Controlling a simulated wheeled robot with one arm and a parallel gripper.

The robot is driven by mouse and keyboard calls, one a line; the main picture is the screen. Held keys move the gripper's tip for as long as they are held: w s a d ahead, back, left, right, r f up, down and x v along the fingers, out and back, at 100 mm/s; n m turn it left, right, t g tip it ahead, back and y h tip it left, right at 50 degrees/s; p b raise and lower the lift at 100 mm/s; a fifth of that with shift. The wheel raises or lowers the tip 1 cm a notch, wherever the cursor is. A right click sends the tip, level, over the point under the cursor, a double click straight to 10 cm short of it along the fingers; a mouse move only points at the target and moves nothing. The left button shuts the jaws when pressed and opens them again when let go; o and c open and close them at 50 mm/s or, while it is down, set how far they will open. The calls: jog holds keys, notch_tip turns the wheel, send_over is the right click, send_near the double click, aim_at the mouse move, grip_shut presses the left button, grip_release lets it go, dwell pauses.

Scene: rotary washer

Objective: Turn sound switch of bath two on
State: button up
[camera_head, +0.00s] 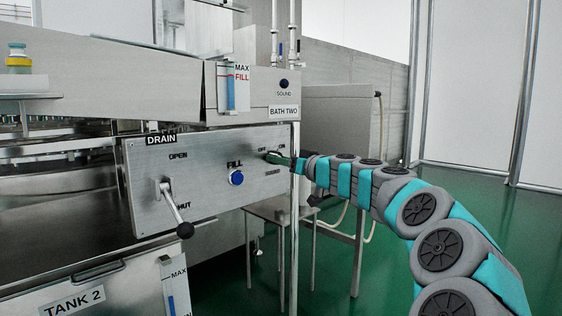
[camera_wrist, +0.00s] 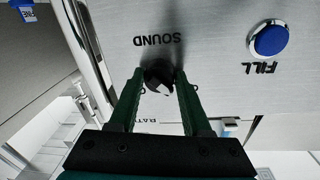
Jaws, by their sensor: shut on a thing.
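The sound switch (camera_wrist: 157,72) is a dark round knob on the steel panel below the BATH TWO label (camera_head: 284,111). In the wrist view it sits between the fingertips of my gripper (camera_wrist: 160,80), beside the upside-down word SOUND. A pale mark on the knob points toward the lower right of that view. In the head view my gripper (camera_head: 278,159) reaches the panel from the right, at the OFF and ON marks, and covers most of the knob. The fingers are shut on the knob.
A blue FILL button (camera_head: 236,177) and a DRAIN lever (camera_head: 175,210) are on the same panel, left of the switch. Another dark SOUND knob (camera_head: 284,84) is on the upper panel. A steel post (camera_head: 295,220) stands by the panel's right edge. Green floor lies open at right.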

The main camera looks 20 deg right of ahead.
grip_shut()
jog(key=shift+r+m, duration=0.1)
jog(key=shift+m, duration=0.3)
jog(key=shift+d+r+m+g+y+p, duration=0.1)
jog(key=shift+m+g+y+p, duration=0.15)
jog(key=shift+m+p, duration=3.75)
jog(key=shift+r+m+g+y+p, duration=0.15)
jog(key=shift+m+g+p, duration=0.2)
jog(key=shift+m+p, duration=3.6)
jog(key=shift+f+m, duration=0.15)
jog(key=shift+m, duration=0.2)
